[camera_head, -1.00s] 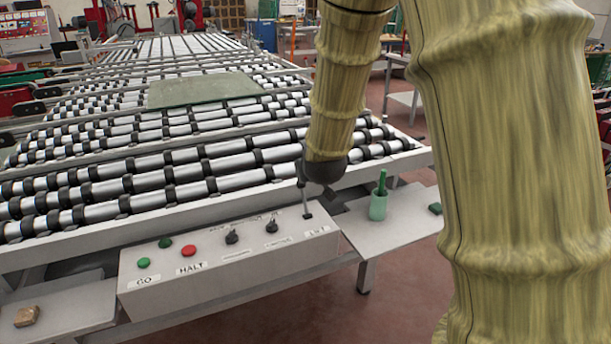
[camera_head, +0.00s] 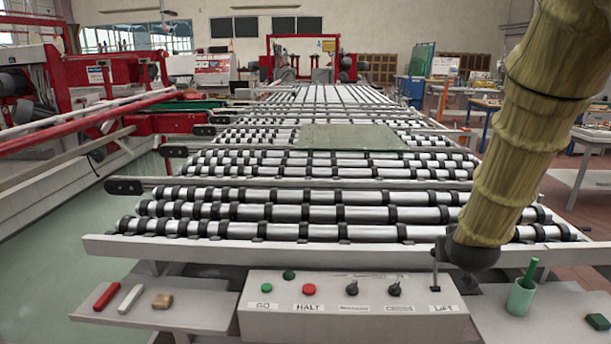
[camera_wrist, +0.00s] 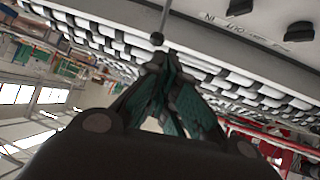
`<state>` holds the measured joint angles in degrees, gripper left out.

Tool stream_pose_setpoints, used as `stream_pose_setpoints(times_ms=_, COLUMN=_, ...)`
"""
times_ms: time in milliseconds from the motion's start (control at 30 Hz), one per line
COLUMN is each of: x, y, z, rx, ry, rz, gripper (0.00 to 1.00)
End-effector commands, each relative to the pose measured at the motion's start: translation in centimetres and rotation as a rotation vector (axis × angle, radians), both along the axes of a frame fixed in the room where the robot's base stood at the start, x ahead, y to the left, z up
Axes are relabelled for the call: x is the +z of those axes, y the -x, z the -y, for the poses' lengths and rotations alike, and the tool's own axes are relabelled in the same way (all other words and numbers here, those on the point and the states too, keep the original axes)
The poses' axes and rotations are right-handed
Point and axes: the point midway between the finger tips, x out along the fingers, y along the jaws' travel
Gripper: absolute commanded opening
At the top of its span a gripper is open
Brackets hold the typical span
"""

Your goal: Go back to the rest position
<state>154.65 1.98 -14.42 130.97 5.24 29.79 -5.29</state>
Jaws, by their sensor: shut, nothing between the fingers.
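My gripper (camera_wrist: 160,62) shows in the wrist view with its dark fingertips together and nothing between them. In that view a thin lever with a round knob (camera_wrist: 157,38) stands just beyond the fingertips; I cannot tell whether they touch. In the head view my arm comes down from the upper right, and its dark wrist end hangs beside the LIFT lever (camera_head: 435,270) at the right end of the control panel (camera_head: 350,325). The fingers are hidden behind the wrist in the head view.
A glass sheet (camera_head: 350,137) lies on the roller conveyor (camera_head: 250,232). The left shelf (camera_head: 205,312) holds a red stick, a white stick and a tan block.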

Motion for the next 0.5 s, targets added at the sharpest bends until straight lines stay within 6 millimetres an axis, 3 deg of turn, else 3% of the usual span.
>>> stream_pose_setpoints(times_ms=267, x=-11.1, y=3.1, z=-3.0, rx=0.040, ry=-0.026, rz=-0.162, gripper=0.00)
stream_pose_setpoints(times_ms=500, x=-20.3, y=7.6, z=-5.7, rx=0.074, ry=-0.057, rz=-0.304, gripper=0.00)
